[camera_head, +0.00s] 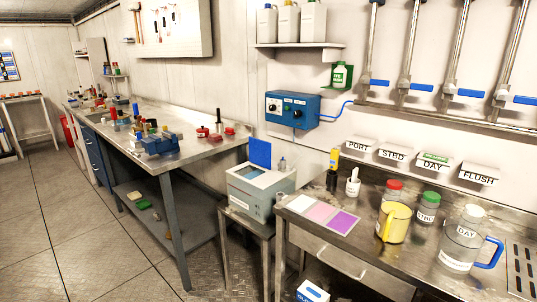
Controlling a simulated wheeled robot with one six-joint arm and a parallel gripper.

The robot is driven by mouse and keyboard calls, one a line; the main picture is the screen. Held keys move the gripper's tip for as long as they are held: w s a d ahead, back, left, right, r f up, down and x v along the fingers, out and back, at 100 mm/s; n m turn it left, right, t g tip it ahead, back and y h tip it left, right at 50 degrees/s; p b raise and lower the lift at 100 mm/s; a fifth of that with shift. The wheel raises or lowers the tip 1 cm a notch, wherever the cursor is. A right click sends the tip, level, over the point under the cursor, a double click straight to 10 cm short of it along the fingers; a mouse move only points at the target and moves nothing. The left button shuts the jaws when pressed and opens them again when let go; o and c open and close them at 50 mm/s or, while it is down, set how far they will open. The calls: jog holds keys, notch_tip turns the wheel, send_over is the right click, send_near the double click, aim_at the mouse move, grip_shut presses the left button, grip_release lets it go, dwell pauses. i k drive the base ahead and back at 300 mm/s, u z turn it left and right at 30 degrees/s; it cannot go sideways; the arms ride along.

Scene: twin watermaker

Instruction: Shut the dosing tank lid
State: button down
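A pale grey box-shaped tank (256,199), which looks like the dosing tank, stands on a small metal stand between the two benches. Its blue lid (260,153) stands up at the back left of the top, open. A label shows on its front, too small to read. A small bottle-like fitting (283,163) rises at the top's back right. My gripper is not in view.
The right bench (290,212) stands close to the tank's right, bearing a coloured mat, a yellow jug (394,224) and a clear DAY jug (461,246). A blue control box (292,108) hangs on the wall above. The long left bench holds tools. Floor at left is clear.

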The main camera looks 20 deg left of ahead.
aim_at(260, 151)
jog(key=z, duration=0.05)
jog(key=k, duration=0.4)
jog(key=u, duration=1.2)
jog(key=i, duration=0.65)
jog(key=u, duration=0.95)
jog(key=i, duration=1.8)
jog(key=z, duration=1.2)
jog(key=i, duration=0.65)
jog(key=z, duration=0.7)
